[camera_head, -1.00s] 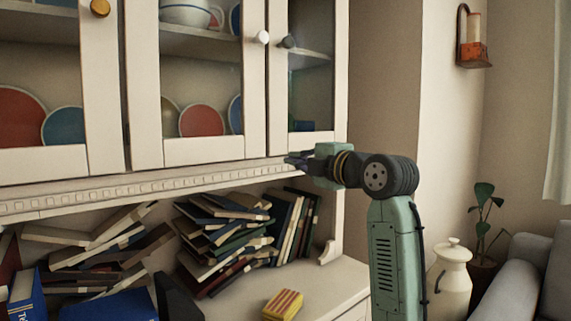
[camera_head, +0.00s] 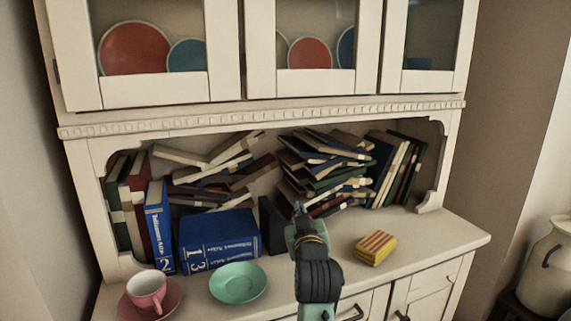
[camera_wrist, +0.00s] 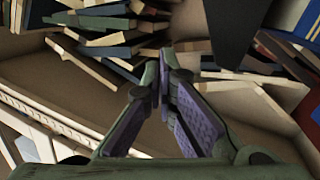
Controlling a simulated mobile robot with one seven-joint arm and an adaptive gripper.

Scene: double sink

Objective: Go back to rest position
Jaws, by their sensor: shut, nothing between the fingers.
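My gripper (camera_head: 297,209) is in front of the hutch's book niche in the head view, just above the counter and between the blue books and the striped box. It points toward the books. In the wrist view its two purple-padded fingers (camera_wrist: 161,92) meet at the tips with nothing between them. My forearm hides part of the counter and the cabinet front below it.
A hutch (camera_head: 270,112) with closed glass doors stands above the niche. Leaning and piled books (camera_head: 325,165) fill the niche. On the counter are blue books (camera_head: 218,240), a green saucer (camera_head: 238,283), a pink cup (camera_head: 146,288) and a striped box (camera_head: 375,247). A white jug (camera_head: 550,262) stands at right.

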